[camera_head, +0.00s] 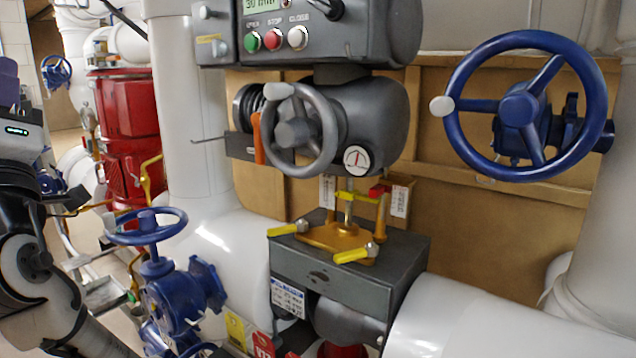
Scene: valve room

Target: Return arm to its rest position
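My arm (38,268), with black and white links, fills the lower left edge of the view. A black part with a small lit display (18,131) is above it. A dark, finger-like part that looks like my gripper (68,201) sticks out to the right from the arm. It is small and partly merged with the background, so I cannot tell whether it is open or shut. I see nothing clearly held. The arm appears left of the valves, apart from the grey handwheel (328,128).
A blue handwheel (147,226) stands just right of my arm. A larger blue handwheel (455,105) is at upper right. A grey control box (345,22) with buttons hangs above the actuator. A red cylinder (127,125) stands behind my arm. White pipes crowd the space.

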